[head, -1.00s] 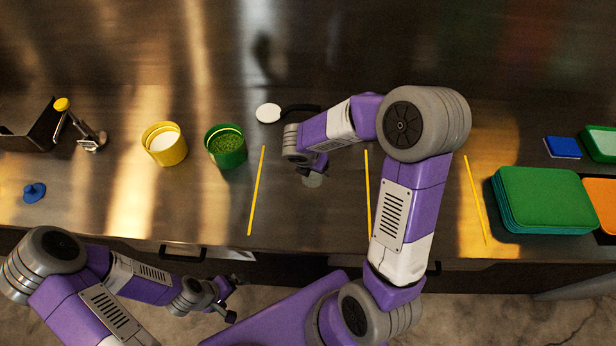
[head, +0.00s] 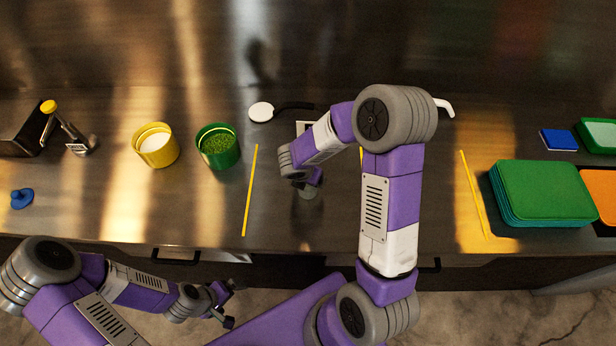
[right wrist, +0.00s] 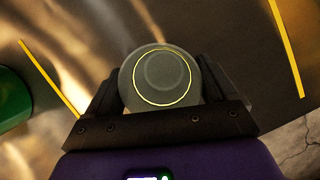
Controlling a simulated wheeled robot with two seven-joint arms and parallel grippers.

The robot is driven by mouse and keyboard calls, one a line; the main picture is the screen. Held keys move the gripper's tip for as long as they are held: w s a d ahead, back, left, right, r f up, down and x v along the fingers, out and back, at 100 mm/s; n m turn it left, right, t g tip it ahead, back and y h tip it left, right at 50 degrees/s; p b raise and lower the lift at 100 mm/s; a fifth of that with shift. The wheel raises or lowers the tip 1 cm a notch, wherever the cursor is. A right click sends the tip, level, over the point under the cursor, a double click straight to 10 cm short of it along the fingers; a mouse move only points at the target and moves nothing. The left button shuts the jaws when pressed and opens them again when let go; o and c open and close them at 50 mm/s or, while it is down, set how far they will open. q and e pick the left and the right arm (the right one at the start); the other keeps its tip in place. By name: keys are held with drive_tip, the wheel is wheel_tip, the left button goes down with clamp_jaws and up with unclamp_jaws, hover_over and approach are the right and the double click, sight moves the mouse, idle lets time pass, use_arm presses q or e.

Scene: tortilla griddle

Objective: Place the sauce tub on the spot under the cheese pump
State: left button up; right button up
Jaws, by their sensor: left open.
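The sauce tub (head: 309,193) is a small clear cup just below my right gripper (head: 308,183). In the right wrist view the tub (right wrist: 162,77) shows a thin yellow ring and sits between the two fingers, which press against its sides. The cheese pump (head: 52,112), with a yellow knob and metal spout, stands at the far left of the counter, well away from the tub. The spot under it cannot be made out clearly. My left gripper (head: 231,303) is open and empty in front of the counter's front edge.
A yellow tub of white filling (head: 155,151) and a green tub of green filling (head: 218,153) stand between the pump and my right gripper. A blue knobbed item (head: 21,198) lies at left front. A white-ended ladle (head: 261,112) lies behind. Green slabs (head: 543,190) are at right.

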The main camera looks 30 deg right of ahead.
drive_tip(key=shift+o, duration=0.9)
drive_tip(key=shift+r, duration=0.1)
